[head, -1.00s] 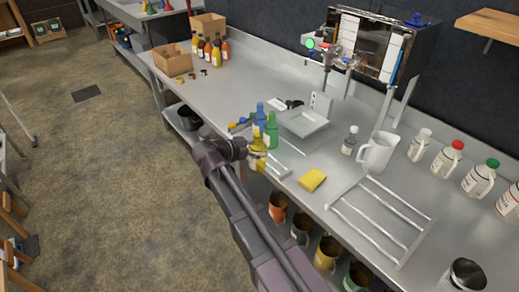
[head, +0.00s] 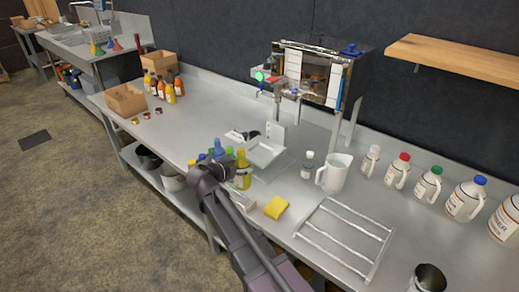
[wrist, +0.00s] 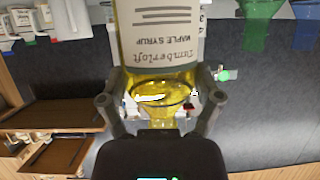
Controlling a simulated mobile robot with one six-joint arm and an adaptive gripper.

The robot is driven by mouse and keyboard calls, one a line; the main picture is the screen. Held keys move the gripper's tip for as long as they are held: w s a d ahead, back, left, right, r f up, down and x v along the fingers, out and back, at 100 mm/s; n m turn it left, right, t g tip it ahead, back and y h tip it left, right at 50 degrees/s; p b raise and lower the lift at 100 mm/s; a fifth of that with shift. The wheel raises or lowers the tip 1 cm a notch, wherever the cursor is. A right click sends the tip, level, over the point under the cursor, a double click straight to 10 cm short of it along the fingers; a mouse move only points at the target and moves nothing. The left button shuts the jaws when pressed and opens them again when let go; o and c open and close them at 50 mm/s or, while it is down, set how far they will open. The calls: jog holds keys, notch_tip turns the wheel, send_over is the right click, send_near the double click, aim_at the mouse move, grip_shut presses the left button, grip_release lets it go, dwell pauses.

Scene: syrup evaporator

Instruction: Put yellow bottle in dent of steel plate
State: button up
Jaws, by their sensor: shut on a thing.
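My gripper (head: 226,174) is shut on the yellow bottle (head: 243,172), above the bench near its front edge. In the wrist view the fingers (wrist: 160,92) close around the bottle's narrow clear-yellow part, and its maple syrup label (wrist: 160,35) reads upside down. A pale steel tray-like piece (head: 265,153) lies behind right; I cannot make out a dent in a steel plate.
A yellow sponge (head: 276,207) and a wire rack (head: 345,240) lie to the right. A white pitcher (head: 334,173) and a small bottle (head: 307,166) stand behind them. A steel evaporator (head: 318,75) is at the back.

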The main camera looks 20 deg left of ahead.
jog(key=w+d+r+n+y+p, duration=0.1)
jog(key=w+d+r+p, duration=0.2)
jog(key=w+d, duration=0.4)
jog(key=shift+w+r+t+y, duration=0.35)
jog(key=shift+r+t+y, duration=0.05)
jog(key=shift+r, duration=0.3)
jog(key=w+a+f+b, duration=0.1)
jog(key=w+a, duration=0.5)
jog(key=w, duration=0.7)
jog(key=shift+a+f, duration=0.2)
jog(key=shift+a, duration=0.15)
jog(key=f+b, duration=0.2)
jog(key=w+f+b, duration=0.1)
jog(key=shift+a+f+b, duration=0.3)
jog(key=shift+f+b, duration=0.05)
jog(key=shift+b, duration=0.05)
jog(key=shift+f, duration=0.1)
jog(key=o, duration=1.1)
jog(key=shift+c, duration=0.2)
